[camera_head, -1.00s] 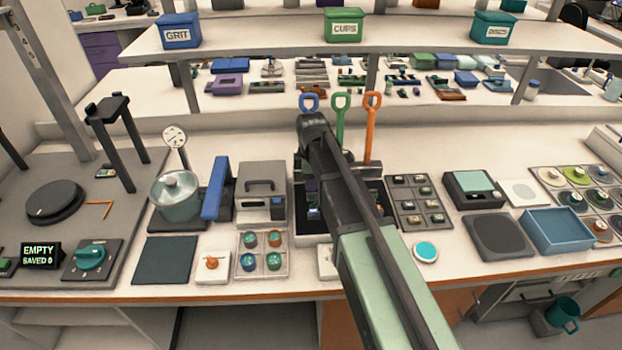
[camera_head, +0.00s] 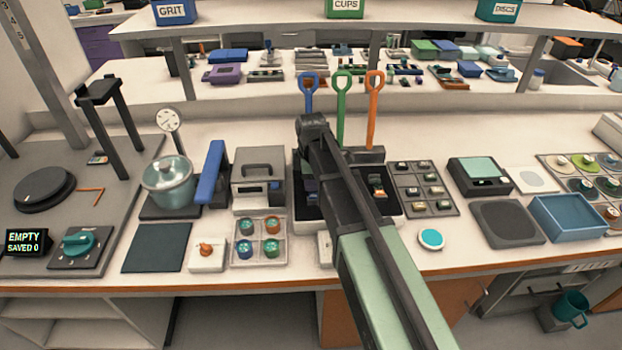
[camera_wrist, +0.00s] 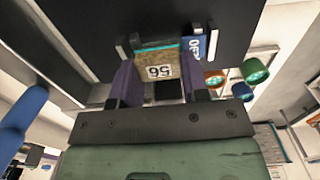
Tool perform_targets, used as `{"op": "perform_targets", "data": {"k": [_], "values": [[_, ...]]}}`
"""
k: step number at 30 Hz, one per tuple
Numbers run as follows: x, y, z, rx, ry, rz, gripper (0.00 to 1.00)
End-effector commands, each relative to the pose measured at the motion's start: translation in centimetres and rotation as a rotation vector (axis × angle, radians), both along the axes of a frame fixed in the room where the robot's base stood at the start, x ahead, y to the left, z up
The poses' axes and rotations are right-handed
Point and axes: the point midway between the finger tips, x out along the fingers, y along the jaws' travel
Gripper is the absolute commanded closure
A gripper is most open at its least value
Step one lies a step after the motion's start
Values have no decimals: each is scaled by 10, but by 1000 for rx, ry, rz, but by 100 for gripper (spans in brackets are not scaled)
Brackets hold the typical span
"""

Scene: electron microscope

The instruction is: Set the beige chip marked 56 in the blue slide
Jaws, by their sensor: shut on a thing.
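In the wrist view the beige chip (camera_wrist: 159,68), marked 56 and with a teal strip along its far edge, is between the purple fingers of my gripper (camera_wrist: 156,80). My gripper is shut on it. Just right of the chip is a blue piece with white lettering (camera_wrist: 195,46), partly cut off from view. In the head view my arm hides the gripper and chip. A black tray (camera_head: 392,217) sits beneath the arm, with small dark blue parts (camera_head: 311,188) at its left. I cannot tell for sure which of these is the blue slide.
Blue (camera_head: 308,92), green (camera_head: 341,105) and orange (camera_head: 374,105) handles stand behind the tray. An orange-marked part (camera_head: 377,187) sits in its right side. A grey box (camera_head: 258,180) is left, a chip rack (camera_head: 420,190) right. The dark mat (camera_head: 158,247) is bare.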

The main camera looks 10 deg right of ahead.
Motion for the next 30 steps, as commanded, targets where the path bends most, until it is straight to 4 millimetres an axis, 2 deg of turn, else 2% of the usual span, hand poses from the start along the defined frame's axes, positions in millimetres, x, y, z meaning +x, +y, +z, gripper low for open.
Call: {"op": "perform_targets", "data": {"k": [21,22,27,30], "values": [[0,0,-8,0,0,0,82],[0,0,-8,0,0,0,57],[0,0,-7,0,0,0,31],[0,0,-7,0,0,0,29]]}}
